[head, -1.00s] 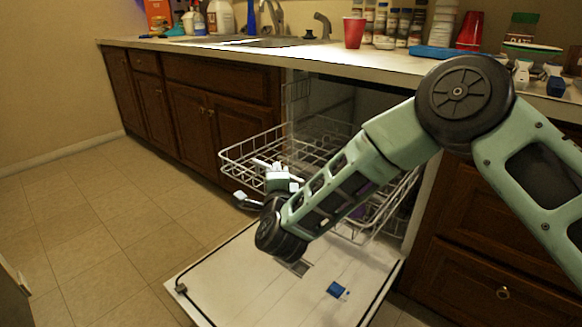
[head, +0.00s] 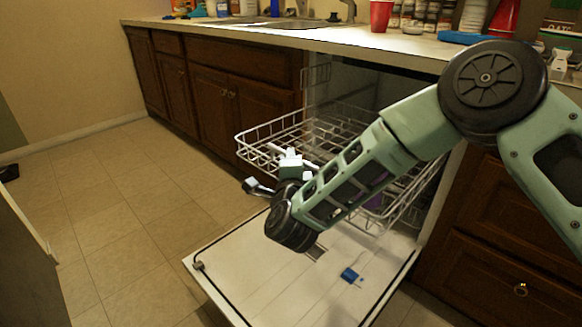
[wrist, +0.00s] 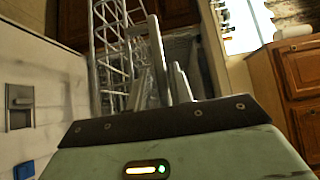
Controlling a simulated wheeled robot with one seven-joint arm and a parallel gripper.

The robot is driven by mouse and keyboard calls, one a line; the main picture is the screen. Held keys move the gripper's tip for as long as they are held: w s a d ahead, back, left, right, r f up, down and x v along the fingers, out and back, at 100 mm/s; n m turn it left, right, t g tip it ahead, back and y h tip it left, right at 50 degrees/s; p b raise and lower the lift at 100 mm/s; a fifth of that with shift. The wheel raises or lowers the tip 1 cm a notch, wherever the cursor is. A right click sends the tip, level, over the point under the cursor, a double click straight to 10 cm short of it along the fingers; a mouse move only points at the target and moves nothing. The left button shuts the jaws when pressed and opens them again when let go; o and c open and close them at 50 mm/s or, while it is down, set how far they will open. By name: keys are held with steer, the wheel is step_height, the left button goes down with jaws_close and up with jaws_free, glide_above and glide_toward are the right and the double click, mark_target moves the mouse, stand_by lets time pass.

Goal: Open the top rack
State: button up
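The top rack (head: 262,158) is a white wire rack. It stands out of the dishwasher, above the lowered door (head: 262,284). My gripper (head: 273,172) is at the rack's front left side in the head view. Its two fingers look spread apart, with nothing seen between them. I cannot tell whether a finger touches the wires. In the wrist view the fingers (wrist: 165,65) point up and away, just right of the rack's wires (wrist: 108,45). My forearm hides part of the rack's front and middle.
The door lies flat low in front, with a blue piece (head: 349,275) on it. Wooden cabinets (head: 205,100) stand left and drawers (head: 490,270) right. The counter (head: 330,38) above holds a red cup (head: 381,15) and clutter.

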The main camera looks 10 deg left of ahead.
steer(key=s+d+p, duration=0.2)
steer(key=s, duration=1.5)
steer(key=shift+d, duration=0.4)
